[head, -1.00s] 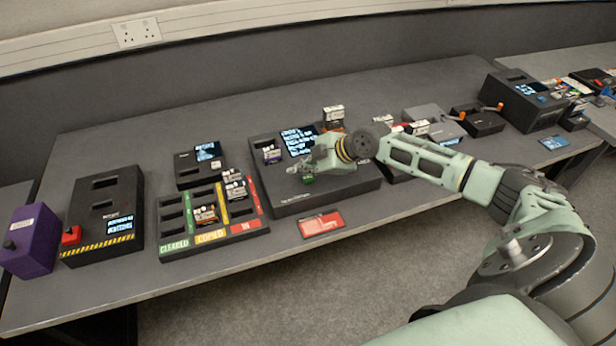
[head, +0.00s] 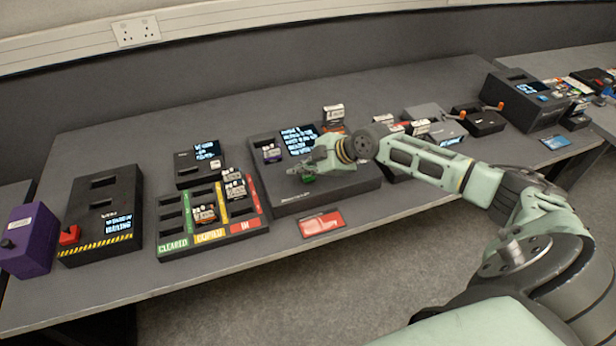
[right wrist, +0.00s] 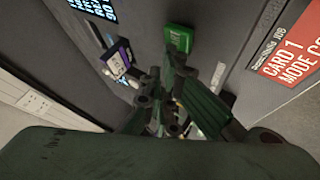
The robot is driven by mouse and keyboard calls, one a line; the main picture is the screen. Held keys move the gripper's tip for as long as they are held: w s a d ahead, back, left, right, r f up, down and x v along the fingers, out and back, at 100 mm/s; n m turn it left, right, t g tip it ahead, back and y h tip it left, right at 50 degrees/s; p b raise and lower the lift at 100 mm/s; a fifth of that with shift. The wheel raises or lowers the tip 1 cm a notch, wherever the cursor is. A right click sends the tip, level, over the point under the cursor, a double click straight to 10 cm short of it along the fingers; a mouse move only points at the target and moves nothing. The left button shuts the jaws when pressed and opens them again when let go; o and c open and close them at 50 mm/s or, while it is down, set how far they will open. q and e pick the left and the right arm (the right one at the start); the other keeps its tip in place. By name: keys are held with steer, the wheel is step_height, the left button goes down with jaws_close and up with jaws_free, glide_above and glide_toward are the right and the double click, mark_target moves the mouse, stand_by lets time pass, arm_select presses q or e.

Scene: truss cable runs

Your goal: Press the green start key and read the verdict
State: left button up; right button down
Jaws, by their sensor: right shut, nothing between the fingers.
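The green start key (head: 309,179) sits on the front of a dark box-shaped unit (head: 340,185) on the bench. It also shows in the right wrist view (right wrist: 179,39). My right gripper (head: 296,170) is shut and empty, just above and beside the key. In the right wrist view its fingertips (right wrist: 165,68) are close to the key; I cannot tell whether they touch it. The unit's lit screen (head: 299,139) carries several lines of text, too small to read. A purple-labelled card module (head: 271,154) stands in the unit, left of the screen. My left gripper is out of view.
A red card (head: 322,223) lies in front of the unit. A sorting tray (head: 176,246) with several modules is to the left, beside a dark unit with a red button (head: 70,235) and a purple box (head: 30,240). More devices stand on the right.

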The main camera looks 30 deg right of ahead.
mark_target(303, 183)
steer(key=shift+f+b, duration=0.5)
steer(key=shift+f, duration=0.05)
stand_by(0.5)
steer(key=shift+r, duration=0.15)
stand_by(0.3)
steer(key=shift+r+p, duration=0.6)
steer(key=shift+r, duration=0.2)
step_height(303, 183, up, 5)
steer(key=p, duration=0.3)
steer(key=shift+p, duration=0.3)
stand_by(0.4)
